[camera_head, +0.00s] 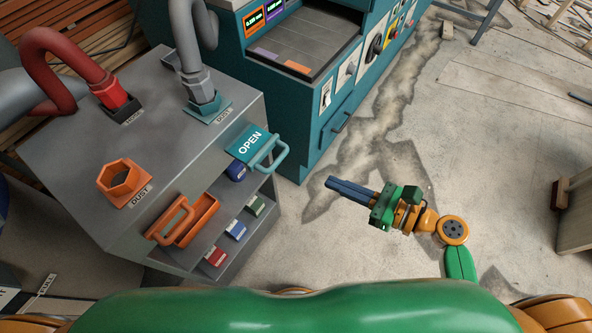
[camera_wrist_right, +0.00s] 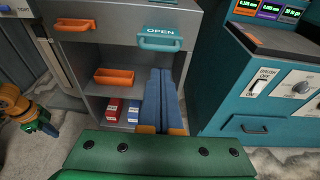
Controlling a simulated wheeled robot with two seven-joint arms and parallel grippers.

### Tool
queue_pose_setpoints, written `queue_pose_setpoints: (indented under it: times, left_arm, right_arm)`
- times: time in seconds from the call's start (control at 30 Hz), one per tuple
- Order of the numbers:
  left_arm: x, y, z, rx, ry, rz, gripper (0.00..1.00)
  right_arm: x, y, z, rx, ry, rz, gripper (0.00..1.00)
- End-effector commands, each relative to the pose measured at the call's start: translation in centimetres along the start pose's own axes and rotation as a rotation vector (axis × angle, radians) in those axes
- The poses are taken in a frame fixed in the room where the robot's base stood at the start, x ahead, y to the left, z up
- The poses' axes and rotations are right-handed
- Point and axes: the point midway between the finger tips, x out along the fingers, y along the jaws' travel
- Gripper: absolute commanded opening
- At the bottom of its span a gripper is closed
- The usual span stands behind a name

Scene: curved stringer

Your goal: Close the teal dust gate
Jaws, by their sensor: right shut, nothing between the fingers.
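The teal dust gate (camera_head: 249,146) sticks out of the front of the grey cabinet, its plate marked OPEN. It has a teal loop handle (camera_head: 271,157). In the right wrist view the gate's OPEN plate (camera_wrist_right: 161,30) and handle (camera_wrist_right: 162,44) lie just beyond my fingertips. My right gripper (camera_head: 332,184) is shut and empty, its blue fingers pointing toward the cabinet, to the right of the handle and apart from it. It also shows in the right wrist view (camera_wrist_right: 160,72).
The grey cabinet (camera_head: 105,195) also has an orange handle (camera_head: 172,222) and open shelves with an orange bin (camera_head: 199,217) and small boxes. A teal machine (camera_head: 312,130) stands behind, to the right. The concrete floor around my right arm is clear.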

Motion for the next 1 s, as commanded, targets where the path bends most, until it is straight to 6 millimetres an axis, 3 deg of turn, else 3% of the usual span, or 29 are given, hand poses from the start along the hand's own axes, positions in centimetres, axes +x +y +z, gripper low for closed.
queue_pose_setpoints:
  times: [0.3, 0.5, 0.7, 1.0]
  left_arm:
    - [-0.3, -0.1, -0.3, 0.0, 0.005, -0.001, 0.0]
    - [-0.2, -0.1, -0.2, 0.0, 0.003, -0.001, 0.0]
    - [-0.1, -0.1, -0.1, 0.0, 0.002, -0.001, 0.0]
    - [-0.1, 0.0, -0.1, 0.0, 0.001, 0.0, 0.0]
  right_arm:
    - [7.0, -0.1, 0.1, 0.001, -0.003, -0.001, 0.0]
    - [10.4, -0.1, -0.1, 0.001, 0.0, -0.002, 0.0]
    - [11.7, 0.0, -0.1, 0.0, 0.002, -0.001, 0.0]
    - [11.8, 0.0, -0.1, -0.001, 0.002, -0.002, 0.0]
